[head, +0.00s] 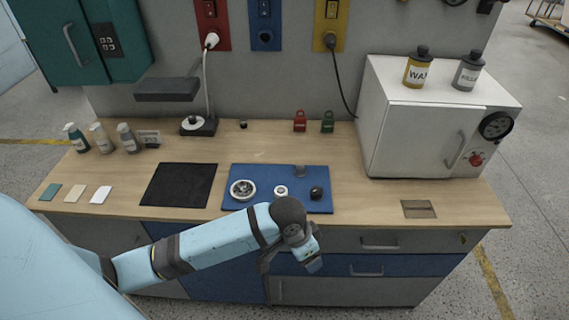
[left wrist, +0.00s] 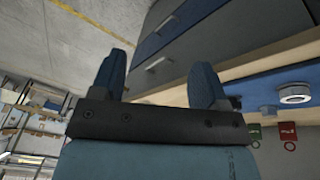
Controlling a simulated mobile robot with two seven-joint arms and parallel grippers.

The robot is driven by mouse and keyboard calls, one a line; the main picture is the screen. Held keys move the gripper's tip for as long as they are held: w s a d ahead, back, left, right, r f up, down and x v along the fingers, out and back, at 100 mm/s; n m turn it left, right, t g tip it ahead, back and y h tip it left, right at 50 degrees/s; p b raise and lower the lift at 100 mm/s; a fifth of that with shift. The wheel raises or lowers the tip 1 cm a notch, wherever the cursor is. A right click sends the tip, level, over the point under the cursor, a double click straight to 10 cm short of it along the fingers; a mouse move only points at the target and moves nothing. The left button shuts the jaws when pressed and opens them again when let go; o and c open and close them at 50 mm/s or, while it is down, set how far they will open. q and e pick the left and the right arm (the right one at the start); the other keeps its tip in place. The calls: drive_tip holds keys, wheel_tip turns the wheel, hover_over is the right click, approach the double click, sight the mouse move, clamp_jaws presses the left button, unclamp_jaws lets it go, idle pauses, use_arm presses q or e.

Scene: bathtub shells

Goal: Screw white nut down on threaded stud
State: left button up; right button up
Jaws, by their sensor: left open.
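The small white nut (head: 281,191) is in the middle of the blue mat (head: 262,205) in the head view. I cannot make out the threaded stud; whether the nut sits on it is too small to tell. A white ring (left wrist: 295,91) shows at the right edge of the left wrist view; I cannot tell if it is the nut. My left gripper (head: 306,262) is in front of the counter's front edge, apart from the nut. In the left wrist view its fingers (left wrist: 158,78) are apart with nothing between them. My right gripper is not in view.
A round silver piece (head: 242,189), a black knob (head: 316,193) and a grey piece (head: 299,171) share the mat. A black pad (head: 179,185) lies to the left. A white cabinet (head: 415,135) stands at right. Drawers (head: 380,242) are below the counter edge.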

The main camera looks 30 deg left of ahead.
use_arm(q)
drive_tip(key=w+a+g+y, duration=0.1)
drive_tip(key=w+a+y, duration=0.1)
drive_tip(key=w+a, duration=0.65)
wheel_tip(320, 180, up, 4)
drive_tip(key=n, duration=0.3)
hover_over(281, 190)
drive_tip(key=shift+g+y, duration=0.3)
drive_tip(key=shift+g, duration=0.1)
wheel_tip(281, 190, down, 5)
drive_tip(key=b, duration=0.6)
drive_tip(key=shift+f+b, duration=0.2)
drive_tip(key=shift+b, duration=0.1)
drive_tip(key=shift+f, duration=1.2)
drive_tip(key=shift+p, duration=0.3)
drive_tip(key=shift+r+p, duration=0.1)
drive_tip(key=shift+p, duration=0.3)
